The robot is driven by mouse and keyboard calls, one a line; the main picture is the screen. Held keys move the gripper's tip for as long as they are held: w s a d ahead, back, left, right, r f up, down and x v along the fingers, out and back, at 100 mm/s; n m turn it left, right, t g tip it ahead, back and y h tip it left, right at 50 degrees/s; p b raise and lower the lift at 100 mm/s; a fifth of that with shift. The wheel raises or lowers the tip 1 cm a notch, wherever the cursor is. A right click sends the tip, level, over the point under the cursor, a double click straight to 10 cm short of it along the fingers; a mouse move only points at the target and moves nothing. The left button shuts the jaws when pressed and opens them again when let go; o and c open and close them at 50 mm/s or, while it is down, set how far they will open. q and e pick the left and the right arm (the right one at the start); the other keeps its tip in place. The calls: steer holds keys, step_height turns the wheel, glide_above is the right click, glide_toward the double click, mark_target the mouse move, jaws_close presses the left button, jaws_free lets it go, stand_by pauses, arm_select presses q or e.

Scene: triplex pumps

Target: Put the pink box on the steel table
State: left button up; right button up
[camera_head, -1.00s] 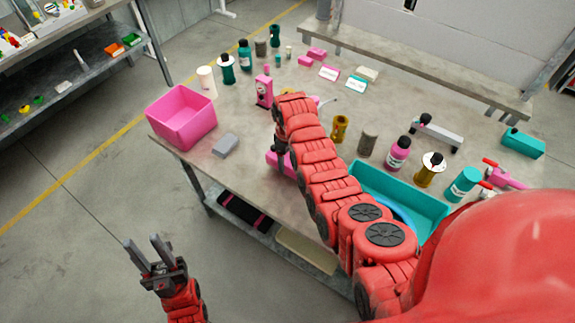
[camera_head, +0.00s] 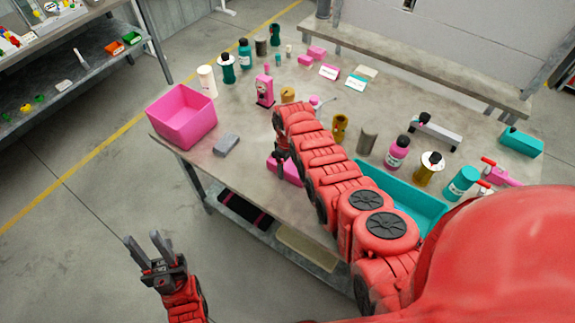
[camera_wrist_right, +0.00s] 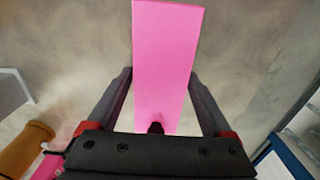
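A flat pink box (camera_head: 289,172) shows in the head view by my right gripper (camera_head: 280,163), partly hidden by my right arm. In the right wrist view the pink box (camera_wrist_right: 166,60) stands lengthwise between the two fingers of my right gripper (camera_wrist_right: 160,72), and both fingertips meet its sides. It is over the near side of the grey-topped table (camera_head: 235,175); whether it touches the top is hard to tell. My left gripper (camera_head: 148,247) is open and empty, off the table at lower left. Which surface is the steel table is unclear.
A pink open bin (camera_head: 182,118) stands at the table's left corner, with a grey block (camera_head: 226,145) beside it. A teal bin (camera_head: 425,207), bottles and a pink dispenser (camera_head: 264,90) crowd the rest. A long bench (camera_head: 420,65) at the back is largely bare.

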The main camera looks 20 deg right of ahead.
steer(key=shift+o, duration=0.8)
steer(key=shift+r, duration=0.25)
